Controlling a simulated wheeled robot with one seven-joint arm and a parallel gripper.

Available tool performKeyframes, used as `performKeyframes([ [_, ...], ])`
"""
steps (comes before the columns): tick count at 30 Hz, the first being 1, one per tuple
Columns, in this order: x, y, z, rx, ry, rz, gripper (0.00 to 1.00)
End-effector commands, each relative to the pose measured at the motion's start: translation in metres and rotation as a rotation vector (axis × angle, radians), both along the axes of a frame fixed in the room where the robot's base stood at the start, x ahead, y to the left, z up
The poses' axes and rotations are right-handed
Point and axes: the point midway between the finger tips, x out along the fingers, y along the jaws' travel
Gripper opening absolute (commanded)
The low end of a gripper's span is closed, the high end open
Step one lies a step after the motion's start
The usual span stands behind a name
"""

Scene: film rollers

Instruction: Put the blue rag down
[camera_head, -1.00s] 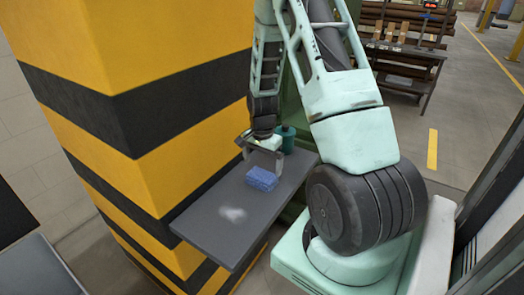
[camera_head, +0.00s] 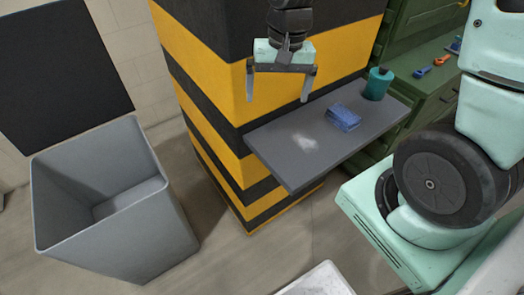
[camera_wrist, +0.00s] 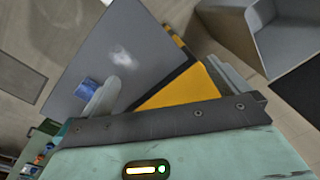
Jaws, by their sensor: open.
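The blue rag (camera_head: 343,118) lies folded on the grey shelf (camera_head: 290,172) beside the yellow and black striped pillar. It also shows in the wrist view (camera_wrist: 87,89), near the left finger. My gripper (camera_head: 277,100) is open and empty, raised above the shelf's left end and apart from the rag. In the wrist view its two fingers (camera_wrist: 168,82) are spread wide with nothing between them.
A pale smudge (camera_head: 304,142) marks the shelf's middle. An open grey bin (camera_head: 110,215) stands at left. The striped pillar (camera_head: 235,125) rises behind the shelf. A green cabinet (camera_head: 425,85) is at right.

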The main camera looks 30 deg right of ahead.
Motion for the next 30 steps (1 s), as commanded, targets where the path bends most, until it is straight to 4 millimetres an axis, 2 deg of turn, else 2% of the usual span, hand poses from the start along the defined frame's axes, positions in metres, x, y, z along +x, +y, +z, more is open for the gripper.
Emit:
performKeyframes([
  [1, -0.023, 0.040, 0.011, 0.000, -0.013, 0.193, 1.00],
  [3, -0.057, 0.080, 0.021, -0.002, -0.026, 0.438, 1.00],
  [4, -0.072, 0.094, 0.024, -0.005, -0.029, 0.535, 1.00],
  [6, -0.103, 0.117, 0.030, -0.012, -0.040, 0.735, 1.00],
  [9, -0.139, 0.135, 0.035, -0.024, -0.049, 0.947, 1.00],
  [12, -0.158, 0.142, 0.037, -0.032, -0.055, 1.065, 1.00],
  [16, -0.166, 0.144, 0.037, -0.036, -0.057, 1.113, 1.00],
  [30, -0.165, 0.144, 0.037, -0.035, -0.057, 1.107, 1.00],
])
